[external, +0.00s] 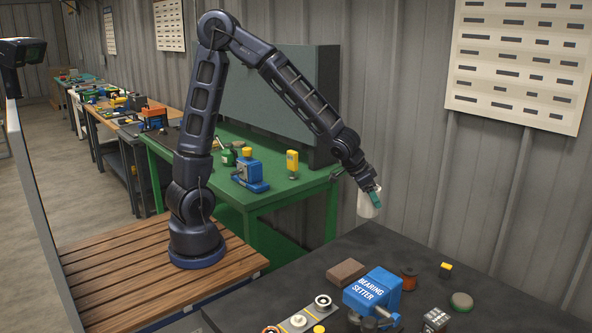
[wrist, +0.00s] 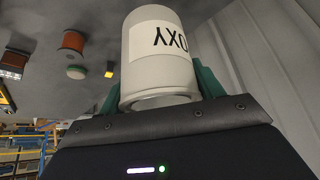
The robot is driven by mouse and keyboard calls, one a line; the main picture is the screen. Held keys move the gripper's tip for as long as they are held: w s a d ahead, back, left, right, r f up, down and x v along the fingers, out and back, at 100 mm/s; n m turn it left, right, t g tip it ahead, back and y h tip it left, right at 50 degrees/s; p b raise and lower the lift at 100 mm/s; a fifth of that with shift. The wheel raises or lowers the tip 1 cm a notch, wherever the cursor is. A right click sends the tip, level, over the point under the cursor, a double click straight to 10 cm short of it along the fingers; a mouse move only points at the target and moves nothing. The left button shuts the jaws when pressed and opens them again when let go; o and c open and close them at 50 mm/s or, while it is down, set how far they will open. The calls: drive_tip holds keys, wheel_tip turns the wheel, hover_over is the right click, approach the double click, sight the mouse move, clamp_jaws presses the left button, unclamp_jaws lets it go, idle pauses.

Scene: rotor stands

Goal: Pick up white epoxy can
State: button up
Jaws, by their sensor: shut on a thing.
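The white epoxy can (external: 366,207) is held in my gripper (external: 375,199), above the far edge of the dark table and near the corrugated wall. In the wrist view the can (wrist: 152,75) fills the middle, with a label showing upside-down letters "OXY". The green fingers of my gripper (wrist: 160,92) sit on both sides of the can and are shut on it. The can is clear of the tabletop in the external view. The lower end of the can beyond the fingers is partly hidden by the gripper body in the wrist view.
A green table (external: 290,185) with tools stands behind. The table's far right is bare.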

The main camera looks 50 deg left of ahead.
drive_tip(key=shift+r, duration=3)
